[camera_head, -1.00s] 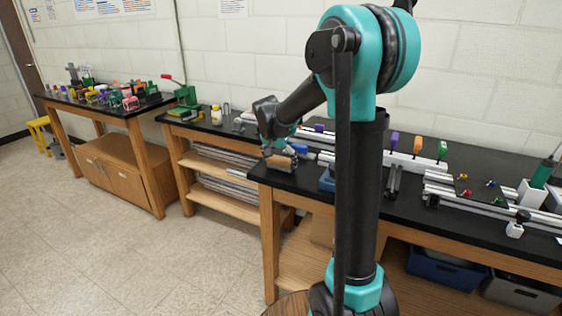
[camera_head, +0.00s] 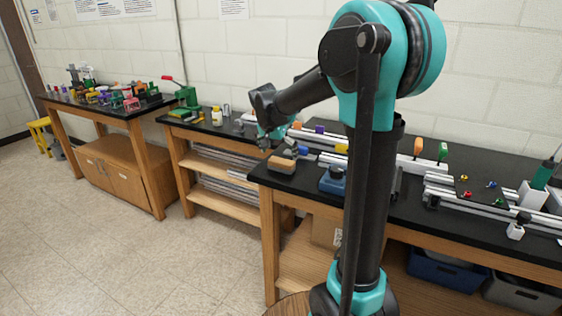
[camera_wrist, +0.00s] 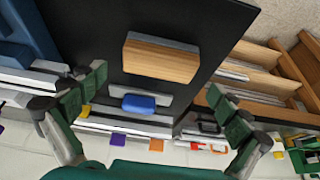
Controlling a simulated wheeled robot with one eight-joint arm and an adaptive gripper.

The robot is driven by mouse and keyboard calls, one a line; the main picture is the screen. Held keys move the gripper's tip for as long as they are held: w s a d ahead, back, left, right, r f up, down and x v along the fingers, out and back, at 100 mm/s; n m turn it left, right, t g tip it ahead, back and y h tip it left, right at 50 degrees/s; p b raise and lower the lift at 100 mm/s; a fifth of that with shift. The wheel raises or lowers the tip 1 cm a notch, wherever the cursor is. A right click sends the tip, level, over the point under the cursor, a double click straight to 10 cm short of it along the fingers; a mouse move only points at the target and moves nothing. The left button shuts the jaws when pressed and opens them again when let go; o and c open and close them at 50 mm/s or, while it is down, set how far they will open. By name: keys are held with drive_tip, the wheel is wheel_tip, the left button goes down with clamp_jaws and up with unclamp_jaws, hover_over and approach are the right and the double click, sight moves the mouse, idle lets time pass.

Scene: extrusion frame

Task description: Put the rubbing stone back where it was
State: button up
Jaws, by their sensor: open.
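The block I take for the rubbing stone (camera_head: 282,163), tan with a grey layer, lies on the black bench top near its left front corner. It also shows in the wrist view (camera_wrist: 160,62), lying flat and apart from my fingers. My gripper (camera_head: 268,141) is open and empty, just above and behind the block in the head view. In the wrist view my green fingers (camera_wrist: 157,88) are spread wide, with the block beyond their tips. No recess or outline for the stone is visible.
A blue device (camera_head: 332,181) stands right of the block. A blue piece (camera_wrist: 140,103) on grey metal lies close behind it. Aluminium rails (camera_head: 465,195) and coloured parts fill the bench to the right. The bench edge is close to the block.

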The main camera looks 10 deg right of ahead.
drive_tip(key=v, duration=0.7)
drive_tip(key=s+d+f+n, duration=0.1)
drive_tip(key=s+f, duration=0.2)
drive_tip(key=s+d+f+n+y, duration=0.1)
drive_tip(key=s+d+f, duration=0.1)
drive_tip(key=s+f, duration=0.1)
drive_tip(key=s+d+f+n, duration=0.1)
drive_tip(key=s+d+f, duration=0.1)
drive_tip(key=s, duration=0.3)
drive_tip(key=shift+f, duration=0.75)
drive_tip(key=s+d+f+n+y, duration=0.1)
drive_tip(key=s+f+n, duration=0.3)
drive_tip(key=s+f, duration=0.8)
drive_tip(key=s, duration=0.3)
drive_tip(key=shift+s+d+y, duration=0.35)
drive_tip(key=shift+d+y, duration=0.05)
drive_tip(key=shift+d, duration=0.15)
